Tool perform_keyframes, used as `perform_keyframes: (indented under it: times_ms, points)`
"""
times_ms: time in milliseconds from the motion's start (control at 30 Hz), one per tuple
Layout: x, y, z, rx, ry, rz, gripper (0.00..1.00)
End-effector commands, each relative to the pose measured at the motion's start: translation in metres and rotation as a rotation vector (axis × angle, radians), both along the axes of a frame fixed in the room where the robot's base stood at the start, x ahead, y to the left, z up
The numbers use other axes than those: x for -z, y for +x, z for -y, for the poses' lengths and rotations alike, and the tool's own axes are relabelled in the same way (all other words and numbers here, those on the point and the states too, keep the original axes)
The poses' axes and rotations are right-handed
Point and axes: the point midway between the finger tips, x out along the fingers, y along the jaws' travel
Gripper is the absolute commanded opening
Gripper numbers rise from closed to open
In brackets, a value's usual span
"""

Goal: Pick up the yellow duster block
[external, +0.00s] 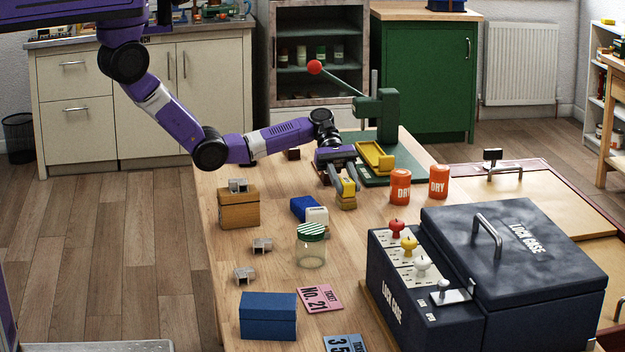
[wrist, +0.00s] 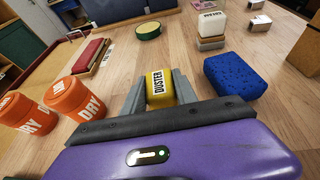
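The yellow duster block (external: 348,187), marked DUSTER, sits between the grey fingers of my gripper (external: 344,181), over the wooden table. In the wrist view the block (wrist: 161,87) fills the gap between the two fingertips (wrist: 160,95). Both fingers lie against its sides, so my gripper looks shut on it. The block's lower part is hidden in the wrist view. I cannot tell whether it rests on the table or is just above it.
A blue block (wrist: 235,76) lies close by, with a white-topped block (wrist: 210,24) beyond it. Two orange DRY tins (external: 400,186) stand to the right of my gripper. A green press (external: 376,118) with a yellow tray (external: 375,157) stands behind. A lidded jar (external: 311,247) stands in front.

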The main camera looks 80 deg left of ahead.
Motion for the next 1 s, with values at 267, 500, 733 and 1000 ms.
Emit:
perform_keyframes:
  times_ms: [267, 500, 733, 1000]
  points:
    - [-0.001, 0.000, 0.000, 0.000, 0.000, 0.001, 0.00]
    - [-0.009, 0.001, -0.001, 0.000, 0.000, 0.002, 0.00]
    - [-0.044, 0.001, -0.001, 0.000, 0.002, 0.006, 0.00]
    - [-0.118, 0.001, -0.001, 0.001, 0.003, 0.007, 0.00]
